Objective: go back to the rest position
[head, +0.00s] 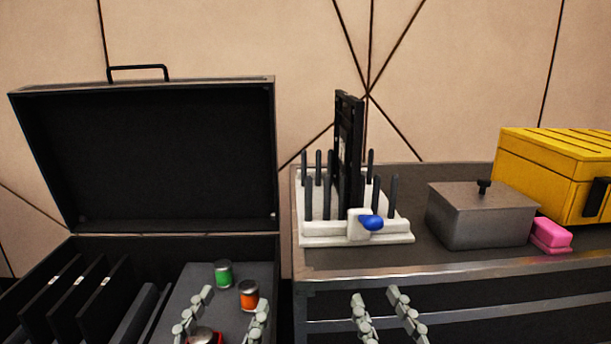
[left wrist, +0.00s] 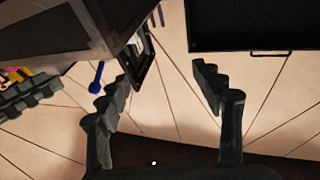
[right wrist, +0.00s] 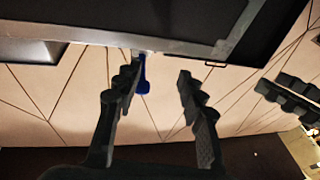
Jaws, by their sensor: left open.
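My left gripper (head: 235,299) is at the bottom of the head view, in front of the open case, with its fingers apart. In the left wrist view it (left wrist: 162,76) is open, with nothing between its fingers. My right gripper (head: 375,295) is at the bottom centre of the head view, in front of the workbench edge. In the right wrist view its fingers (right wrist: 156,74) are spread, and no held thing shows between them. The two grippers are apart, side by side.
The open black case (head: 150,150) holds upright black panels (head: 52,285), a green can (head: 223,273) and an orange can (head: 249,294). The bench (head: 440,268) carries a white rack (head: 315,240) with a blue knob (head: 371,222), grey box (head: 480,220), pink block (head: 552,237) and yellow toolbox (head: 545,175).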

